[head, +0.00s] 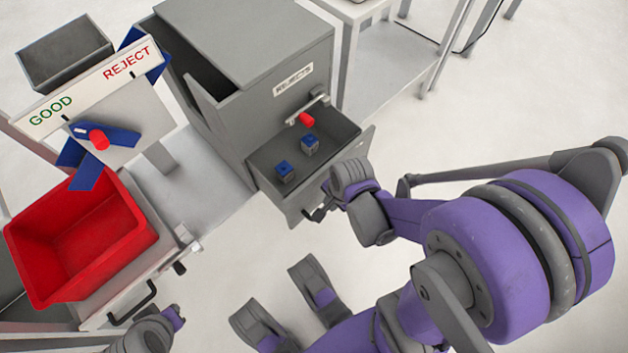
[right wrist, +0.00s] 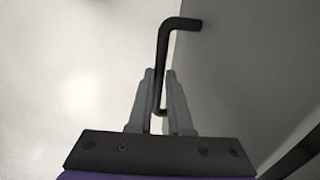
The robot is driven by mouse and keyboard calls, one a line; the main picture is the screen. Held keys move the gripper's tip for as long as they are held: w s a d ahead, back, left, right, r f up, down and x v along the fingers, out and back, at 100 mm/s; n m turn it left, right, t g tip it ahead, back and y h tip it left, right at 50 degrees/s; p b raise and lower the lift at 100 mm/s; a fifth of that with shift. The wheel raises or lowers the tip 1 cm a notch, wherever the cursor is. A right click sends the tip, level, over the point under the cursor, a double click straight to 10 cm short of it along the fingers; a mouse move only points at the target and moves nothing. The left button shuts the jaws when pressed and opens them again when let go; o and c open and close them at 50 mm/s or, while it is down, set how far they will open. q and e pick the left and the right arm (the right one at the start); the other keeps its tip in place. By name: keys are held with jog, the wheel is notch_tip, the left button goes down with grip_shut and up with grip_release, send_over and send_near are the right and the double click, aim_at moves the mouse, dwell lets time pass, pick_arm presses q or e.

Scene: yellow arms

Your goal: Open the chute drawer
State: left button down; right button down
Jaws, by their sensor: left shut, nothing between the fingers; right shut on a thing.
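The chute drawer (head: 262,172) stands pulled out from the front of the grey box labelled REJECTS (head: 240,90), with its inside showing. Two small blue-and-grey blocks (head: 284,171) lie in it. Its dark handle (head: 315,213) is on the drawer's front. My right gripper (head: 326,203) is at that handle, largely hidden by its wrist; in the right wrist view it is shut on the bent dark handle (right wrist: 163,55). My left gripper (head: 173,316) is at the lower left, partly visible, shut and empty, away from the drawer.
A red bin (head: 85,232) stands at left on a grey stand with a dark handle. A GOOD/REJECT sign (head: 90,85) with blue arms and a red knob is behind it. A red knob (head: 306,119) sits above the drawer. The floor in front is clear.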

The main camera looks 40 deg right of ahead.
jog(key=s, duration=0.6)
jog(key=shift+d, duration=0.25)
jog(key=c, duration=0.8)
grip_release()
jog(key=shift+c, duration=0.2)
notch_tip(320, 180, up, 11)
jog(key=s+p, duration=0.2)
jog(key=p, duration=0.5)
jog(key=shift+f, duration=0.15)
jog(key=shift+s+d, duration=0.1)
